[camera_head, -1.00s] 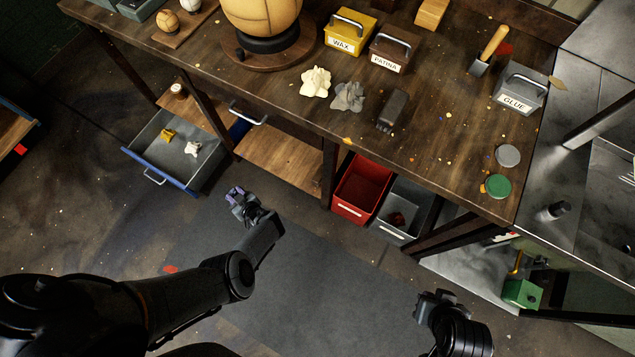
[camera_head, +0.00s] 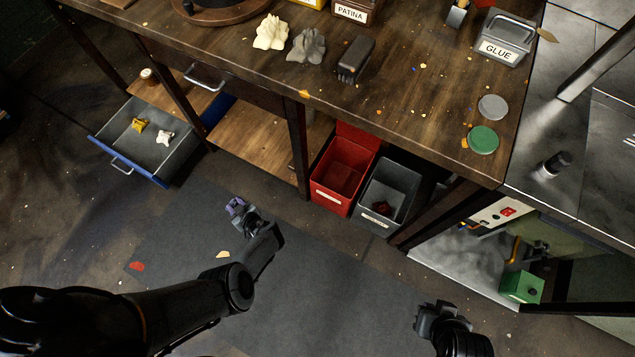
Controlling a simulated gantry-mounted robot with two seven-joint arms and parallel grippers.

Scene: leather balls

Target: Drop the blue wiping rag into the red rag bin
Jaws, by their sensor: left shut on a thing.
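My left gripper (camera_head: 241,214) is shut on the blue wiping rag (camera_head: 236,205), of which only a small bluish-purple bit shows at the fingertips. It holds the rag above the dark floor mat, in front of the bench and to the left of the bins. The red rag bin (camera_head: 345,160) is open-topped and stands under the bench's front edge, right of the table leg. Its visible inside looks empty. My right gripper (camera_head: 437,312) is at the lower right, well apart from the bins; its finger opening is not clear.
A grey bin (camera_head: 372,222) with a dark red scrap stands right beside the red bin. An open drawer (camera_head: 118,165) with a yellow and a white rag juts out at left. Cream (camera_head: 271,32) and grey (camera_head: 306,46) rags lie on the bench.

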